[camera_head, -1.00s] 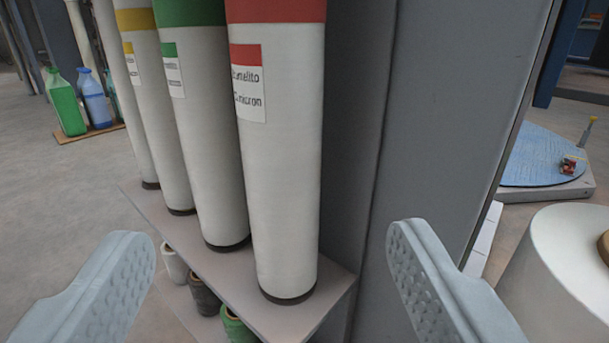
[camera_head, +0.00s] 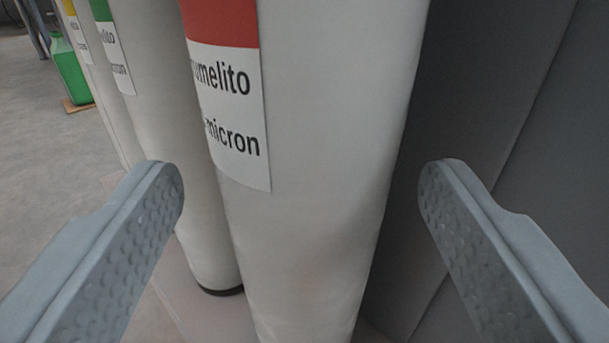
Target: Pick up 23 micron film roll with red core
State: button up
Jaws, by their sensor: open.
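The nearest film roll (camera_head: 320,170) is a tall white upright cylinder between my two fingers, with a label (camera_head: 230,110) that has a red block on top. The label reads "...umelito" and "...micron"; the number is cut off by the roll's curve. Its top and bottom ends are out of view, so its core does not show. My gripper (camera_head: 300,170) is open, one finger left and one right of the roll, with a gap showing on the right. The left finger overlaps the neighbouring roll in the picture; whether it touches that roll I cannot tell.
A white roll with a green-topped label (camera_head: 112,55) stands close on the left, and one with a yellow-topped label (camera_head: 77,35) beyond it. A grey panel (camera_head: 500,130) rises behind on the right.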

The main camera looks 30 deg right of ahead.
jog(key=shift+x, duration=2.4)
jog(key=shift+f, duration=0.1)
jog(key=c, duration=1.3)
